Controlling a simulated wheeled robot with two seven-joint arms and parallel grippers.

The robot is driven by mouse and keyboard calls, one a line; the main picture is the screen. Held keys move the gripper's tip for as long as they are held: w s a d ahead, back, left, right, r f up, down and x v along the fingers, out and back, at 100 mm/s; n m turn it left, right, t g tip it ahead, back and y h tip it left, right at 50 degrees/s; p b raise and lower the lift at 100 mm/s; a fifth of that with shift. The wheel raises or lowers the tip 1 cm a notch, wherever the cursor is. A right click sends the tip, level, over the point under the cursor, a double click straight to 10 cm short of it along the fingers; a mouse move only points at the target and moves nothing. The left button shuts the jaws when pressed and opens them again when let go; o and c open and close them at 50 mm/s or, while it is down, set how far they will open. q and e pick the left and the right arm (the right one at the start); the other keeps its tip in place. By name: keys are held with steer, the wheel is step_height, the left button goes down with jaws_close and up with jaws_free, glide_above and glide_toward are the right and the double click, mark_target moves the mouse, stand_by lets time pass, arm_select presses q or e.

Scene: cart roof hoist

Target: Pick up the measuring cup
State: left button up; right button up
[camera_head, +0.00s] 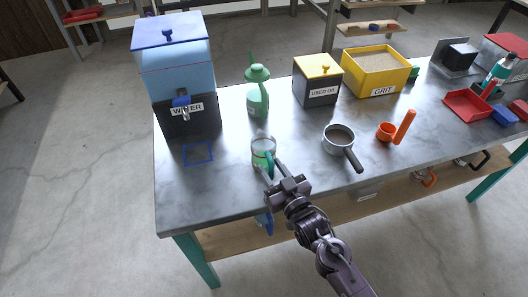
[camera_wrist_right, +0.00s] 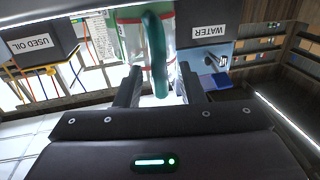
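The measuring cup (camera_head: 263,146) is clear with a green handle and stands upright near the table's front edge, left of the middle. My right gripper (camera_head: 270,174) reaches in from the front at the handle. In the right wrist view, the green handle (camera_wrist_right: 155,60) hangs between the two fingers of my right gripper (camera_wrist_right: 160,90), with the clear cup wall (camera_wrist_right: 130,42) behind it. The fingers are apart, with a gap beside the handle, so the gripper looks open around it. My left gripper is not in view.
A water dispenser (camera_head: 175,70) stands at the back left, with a blue square outline (camera_head: 198,153) before it. A green bottle (camera_head: 257,95), used-oil box (camera_head: 318,88) and grit bin (camera_head: 378,75) stand behind. A saucepan (camera_head: 338,138) and orange scoop (camera_head: 386,131) are to the right.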

steer(key=shift+w+a, duration=0.2)
steer(key=shift+w, duration=0.1)
steer(key=shift+c, duration=0.4)
jaws_close()
